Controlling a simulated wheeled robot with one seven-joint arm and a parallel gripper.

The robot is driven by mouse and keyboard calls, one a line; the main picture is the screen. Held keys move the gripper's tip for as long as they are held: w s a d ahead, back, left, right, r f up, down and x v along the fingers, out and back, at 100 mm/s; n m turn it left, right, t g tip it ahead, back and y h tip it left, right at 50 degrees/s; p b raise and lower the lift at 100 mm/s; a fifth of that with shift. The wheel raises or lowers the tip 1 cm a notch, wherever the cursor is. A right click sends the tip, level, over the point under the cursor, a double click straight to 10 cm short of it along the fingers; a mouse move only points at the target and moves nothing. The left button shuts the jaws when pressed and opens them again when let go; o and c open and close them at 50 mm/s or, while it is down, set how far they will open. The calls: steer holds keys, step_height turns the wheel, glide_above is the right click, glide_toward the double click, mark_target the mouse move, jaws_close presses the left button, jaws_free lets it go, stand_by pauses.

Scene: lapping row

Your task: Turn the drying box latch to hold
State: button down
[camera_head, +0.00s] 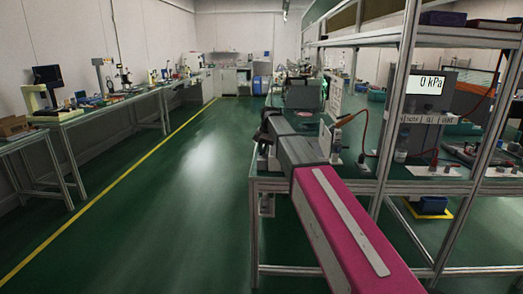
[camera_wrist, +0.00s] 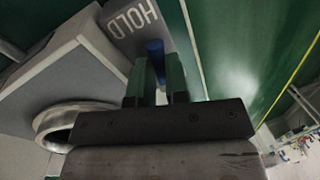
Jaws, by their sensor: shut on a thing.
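In the wrist view my gripper (camera_wrist: 159,82) has its dark green fingers shut on a blue latch handle (camera_wrist: 155,50). Only the far end of the handle shows beyond the fingertips; the rest is hidden between them. A grey plate marked HOLD (camera_wrist: 131,18) lies just beyond and to the left of the handle, close to it. The pale grey drying box (camera_wrist: 55,72) fills the left of this view. How far the latch is turned cannot be told. In the head view my arm reaches forward over the bench, and the gripper and latch cannot be made out.
A metal ring (camera_wrist: 55,122) sticks out left of my gripper. In the head view, a metal-framed shelf (camera_head: 395,110) stands at right, with a 0 kPa display (camera_head: 425,84). Another bench (camera_head: 95,110) runs along the left wall. The green floor aisle (camera_head: 190,170) between is clear.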

steer(key=shift+d+n, duration=0.3)
steer(key=shift+n, duration=0.9)
steer(key=shift+g, duration=0.3)
steer(key=c, duration=1.1)
jaws_free()
steer(key=shift+d, duration=0.1)
